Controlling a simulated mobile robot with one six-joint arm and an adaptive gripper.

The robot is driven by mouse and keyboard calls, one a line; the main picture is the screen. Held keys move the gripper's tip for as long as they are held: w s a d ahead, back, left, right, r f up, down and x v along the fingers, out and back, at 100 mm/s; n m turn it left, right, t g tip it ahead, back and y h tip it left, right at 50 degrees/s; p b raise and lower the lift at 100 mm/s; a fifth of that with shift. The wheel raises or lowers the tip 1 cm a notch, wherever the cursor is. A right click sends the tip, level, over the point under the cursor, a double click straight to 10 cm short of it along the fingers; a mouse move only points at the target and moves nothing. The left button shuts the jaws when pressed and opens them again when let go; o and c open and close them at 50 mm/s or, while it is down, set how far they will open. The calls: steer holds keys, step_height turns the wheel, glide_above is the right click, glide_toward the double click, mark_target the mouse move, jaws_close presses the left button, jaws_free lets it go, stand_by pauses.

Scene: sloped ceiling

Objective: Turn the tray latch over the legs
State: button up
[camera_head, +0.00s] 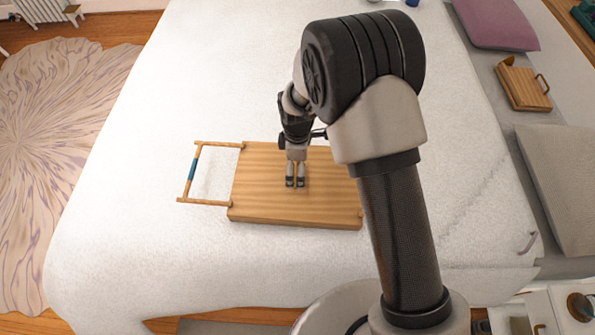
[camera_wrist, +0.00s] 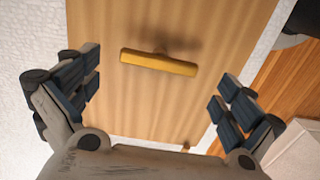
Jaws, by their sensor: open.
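The wooden tray (camera_head: 260,212) lies on the white bed, its folding leg frame (camera_head: 192,174) sticking out flat to the left. The tray's wood fills the middle of the wrist view (camera_wrist: 150,100). The latch (camera_wrist: 158,62), a short yellow bar on a small post, lies across the tray in the wrist view, slightly tilted. My gripper (camera_head: 296,184) is over the middle of the tray in the head view. In the wrist view my gripper (camera_wrist: 165,95) is open, with one finger on each side of the latch and apart from it. My arm hides the tray's right end.
The bed (camera_head: 130,180) around the tray is clear. A purple cushion (camera_head: 495,22) and a small wooden object with a handle (camera_head: 523,86) are at the far right. A patterned rug (camera_head: 60,130) lies on the floor at the left.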

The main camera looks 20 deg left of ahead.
steer(key=shift+f, duration=1.25)
steer(key=shift+c, duration=0.4)
steer(key=c, duration=1)
